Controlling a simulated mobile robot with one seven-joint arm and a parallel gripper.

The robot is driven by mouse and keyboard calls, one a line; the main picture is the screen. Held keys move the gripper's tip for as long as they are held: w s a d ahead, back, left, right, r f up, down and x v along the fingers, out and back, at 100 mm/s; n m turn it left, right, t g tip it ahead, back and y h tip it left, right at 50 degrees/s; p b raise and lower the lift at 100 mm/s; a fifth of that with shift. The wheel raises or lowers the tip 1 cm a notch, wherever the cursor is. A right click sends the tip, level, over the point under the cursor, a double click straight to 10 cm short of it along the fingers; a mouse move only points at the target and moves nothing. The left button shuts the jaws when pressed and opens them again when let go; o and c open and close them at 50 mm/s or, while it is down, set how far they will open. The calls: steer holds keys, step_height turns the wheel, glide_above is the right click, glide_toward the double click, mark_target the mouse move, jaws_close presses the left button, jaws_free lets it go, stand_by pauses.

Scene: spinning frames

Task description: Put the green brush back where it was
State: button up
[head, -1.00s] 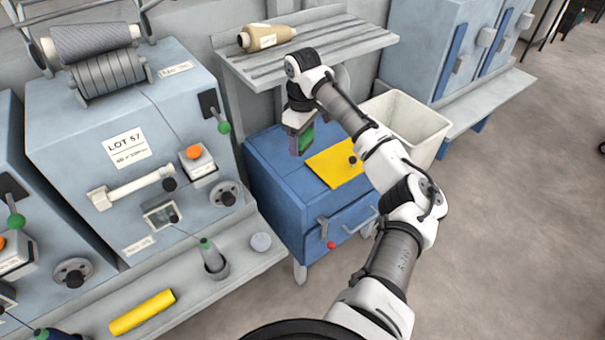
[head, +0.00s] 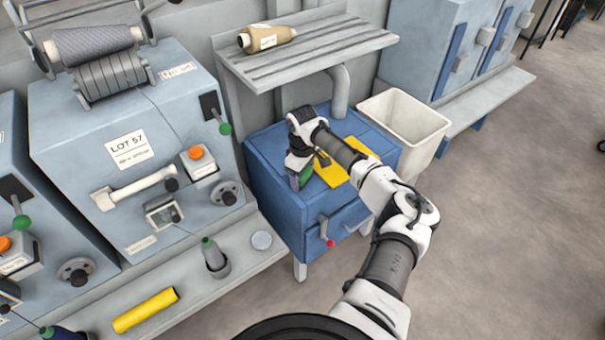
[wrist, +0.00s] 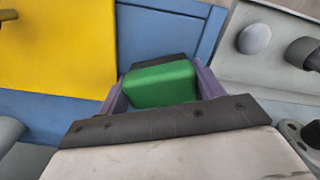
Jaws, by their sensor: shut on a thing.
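The green brush (wrist: 160,84) sits between the two fingers of my gripper (wrist: 162,92) in the wrist view, and the gripper is shut on it. In the head view the green brush (head: 304,177) shows as a small green patch under my gripper (head: 298,180). It is low over the top of the blue cabinet (head: 265,150), left of a yellow cloth or sheet (head: 328,174). The yellow sheet also shows at the upper left of the wrist view (wrist: 58,45). Whether the brush touches the cabinet top is hidden by my gripper.
A cream bin (head: 425,125) stands right of the cabinet. A grey shelf (head: 310,48) with a tan cone (head: 266,38) is above and behind. The machine (head: 85,165) and its ledge (head: 190,290), with a yellow roll (head: 146,310), are at the left.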

steer(key=o, duration=0.8)
steer(key=shift+f, duration=0.15)
steer(key=shift+c, duration=0.2)
step_height(320, 180, up, 12)
steer(key=b, duration=0.1)
steer(key=shift+r+b, duration=0.2)
steer(key=shift+b, duration=0.15)
